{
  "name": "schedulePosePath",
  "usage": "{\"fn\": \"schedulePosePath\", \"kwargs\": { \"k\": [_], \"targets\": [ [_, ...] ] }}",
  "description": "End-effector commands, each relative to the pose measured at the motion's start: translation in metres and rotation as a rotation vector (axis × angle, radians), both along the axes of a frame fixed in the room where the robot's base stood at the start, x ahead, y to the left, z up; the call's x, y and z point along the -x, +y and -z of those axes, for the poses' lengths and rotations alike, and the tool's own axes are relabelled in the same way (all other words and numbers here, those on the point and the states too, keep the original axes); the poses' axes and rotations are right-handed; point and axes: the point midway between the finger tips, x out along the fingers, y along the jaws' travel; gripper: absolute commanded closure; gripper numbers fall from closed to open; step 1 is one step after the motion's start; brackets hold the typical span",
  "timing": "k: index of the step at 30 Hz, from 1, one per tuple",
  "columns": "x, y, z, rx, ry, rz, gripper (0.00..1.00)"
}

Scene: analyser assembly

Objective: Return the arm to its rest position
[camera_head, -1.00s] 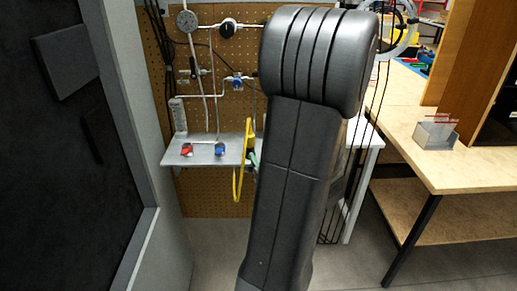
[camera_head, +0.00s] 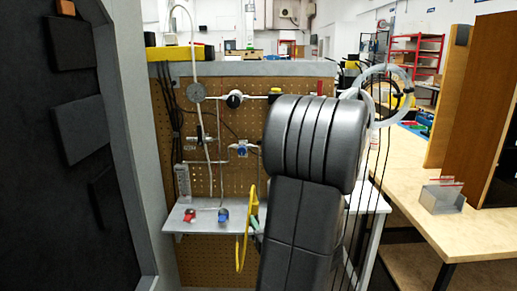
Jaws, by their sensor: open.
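My arm shows as a thick dark grey link with a ribbed, rounded joint at its top, right of the middle in the head view. The link runs down out of the bottom of the picture. My gripper is not in view, so its jaws and anything near them cannot be seen. The arm covers part of the pegboard and the right part of the grey shelf.
A brown pegboard (camera_head: 228,115) with gauges and tubing stands behind my arm. A grey shelf (camera_head: 190,220) holds small red and blue fittings. A dark cabinet (camera_head: 75,150) is close on the left.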

Motion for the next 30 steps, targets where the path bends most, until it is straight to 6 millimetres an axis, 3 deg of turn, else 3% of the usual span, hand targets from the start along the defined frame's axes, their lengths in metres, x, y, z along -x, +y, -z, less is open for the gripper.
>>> {"fn": "schedulePosePath", "kwargs": {
  "k": [9, 15, 30],
  "targets": [
    [-0.057, 0.022, 0.0, 0.001, 0.0, -0.003, 0.5],
    [-0.082, 0.032, 0.0, 0.0, 0.0, -0.002, 0.5],
    [-0.088, 0.034, -0.001, 0.0, 0.0, 0.0, 0.5]
  ]
}}
